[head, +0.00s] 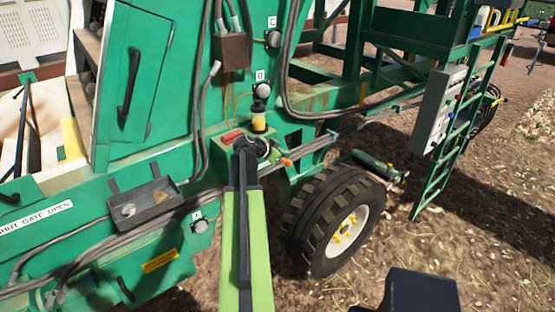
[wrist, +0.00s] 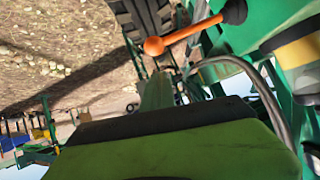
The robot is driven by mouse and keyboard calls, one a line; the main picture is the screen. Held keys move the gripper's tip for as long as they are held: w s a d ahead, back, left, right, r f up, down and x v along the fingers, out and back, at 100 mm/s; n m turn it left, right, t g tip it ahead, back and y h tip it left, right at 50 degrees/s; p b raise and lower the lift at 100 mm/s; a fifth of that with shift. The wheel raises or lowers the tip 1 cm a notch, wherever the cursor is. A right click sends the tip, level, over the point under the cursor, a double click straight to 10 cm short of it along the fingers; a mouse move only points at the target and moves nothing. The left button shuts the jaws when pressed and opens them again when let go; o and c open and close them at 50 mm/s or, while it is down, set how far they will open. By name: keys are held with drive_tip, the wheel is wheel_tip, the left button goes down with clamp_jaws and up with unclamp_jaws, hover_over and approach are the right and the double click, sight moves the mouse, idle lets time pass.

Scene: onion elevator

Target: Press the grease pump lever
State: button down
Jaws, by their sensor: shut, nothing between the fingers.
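The grease pump lever ends in an orange knob (head: 287,162) in the head view, just right of the end of my arm. In the wrist view the lever (wrist: 154,46) shows as an orange knob and rod running up right to a black boot (wrist: 235,12). A pump reservoir with a yellow band (head: 258,123) stands on the green machine behind it; the yellow part (wrist: 300,50) also shows at the wrist view's right edge. My gripper (head: 262,150) is shut and empty, close to the left of the knob. I cannot tell whether it touches the lever.
A red part (head: 232,136) sits just left of my gripper. Hoses (head: 205,100) run down the green panel. A large tyre (head: 330,220) stands below right. A grey control box (head: 437,110) and green ladder (head: 455,135) are farther right. Open dirt lies beyond.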

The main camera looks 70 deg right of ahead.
drive_tip(key=f+b, duration=0.1)
drive_tip(key=f, duration=0.2)
drive_tip(key=shift+w+d+b, duration=0.15)
drive_tip(key=shift+d+b, duration=0.2)
drive_tip(key=shift+f, duration=0.1)
